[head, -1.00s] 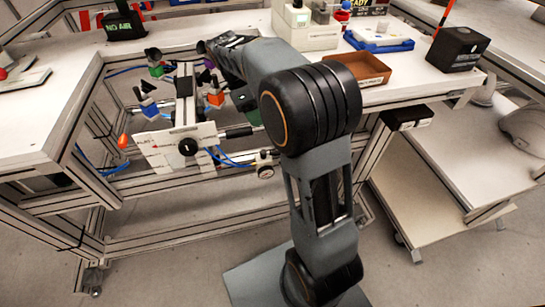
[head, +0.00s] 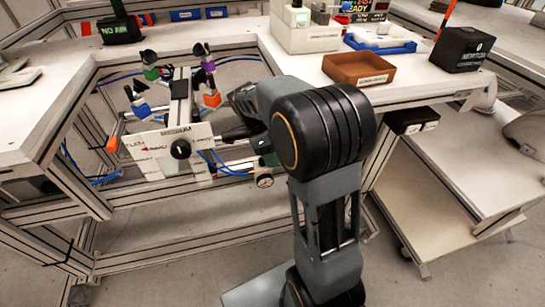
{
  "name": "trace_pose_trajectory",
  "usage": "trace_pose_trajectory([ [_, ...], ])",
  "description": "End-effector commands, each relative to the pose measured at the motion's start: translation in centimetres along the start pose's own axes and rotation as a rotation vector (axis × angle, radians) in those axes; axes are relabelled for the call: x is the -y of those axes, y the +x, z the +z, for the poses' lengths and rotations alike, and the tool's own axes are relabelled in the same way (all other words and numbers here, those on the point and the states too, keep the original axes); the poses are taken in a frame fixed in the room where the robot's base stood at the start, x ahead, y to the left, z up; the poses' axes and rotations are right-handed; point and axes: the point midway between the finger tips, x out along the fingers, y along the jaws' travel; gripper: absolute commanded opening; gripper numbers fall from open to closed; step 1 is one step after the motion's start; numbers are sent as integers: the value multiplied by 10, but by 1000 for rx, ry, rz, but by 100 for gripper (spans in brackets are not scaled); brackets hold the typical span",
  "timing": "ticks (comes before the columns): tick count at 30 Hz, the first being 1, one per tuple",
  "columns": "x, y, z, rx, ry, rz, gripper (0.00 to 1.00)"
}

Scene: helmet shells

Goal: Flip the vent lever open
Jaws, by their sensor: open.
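A white panel (head: 152,157) with a black round knob (head: 181,149) and a red arrow mark is on the frame between the benches. An orange-tipped handle (head: 112,144) is at its left. I cannot tell which part is the vent lever. A pressure gauge (head: 265,181) hangs to the right of the panel, with a green part (head: 268,160) just above it, partly behind my arm. My arm bends left from its big black joint towards the fixture. My gripper is hidden by my own arm, so its jaws do not show.
Clamps with blue, orange, green and purple parts stand around the fixture post (head: 180,88). A brown tray (head: 360,69), a blue-and-white tray (head: 380,42) and a black box (head: 461,48) are on the right bench. Blue hoses run below the fixture.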

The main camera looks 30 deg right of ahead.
Motion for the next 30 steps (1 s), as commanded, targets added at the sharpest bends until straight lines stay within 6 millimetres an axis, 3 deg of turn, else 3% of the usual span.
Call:
trace_pose_trajectory([
  [11, 0, 3, 0, 1, 0, -1, 42],
  [24, 0, 3, 0, 1, 0, -1, 0],
  [30, 1, 1, 0, -6, -33, -15, 0],
])
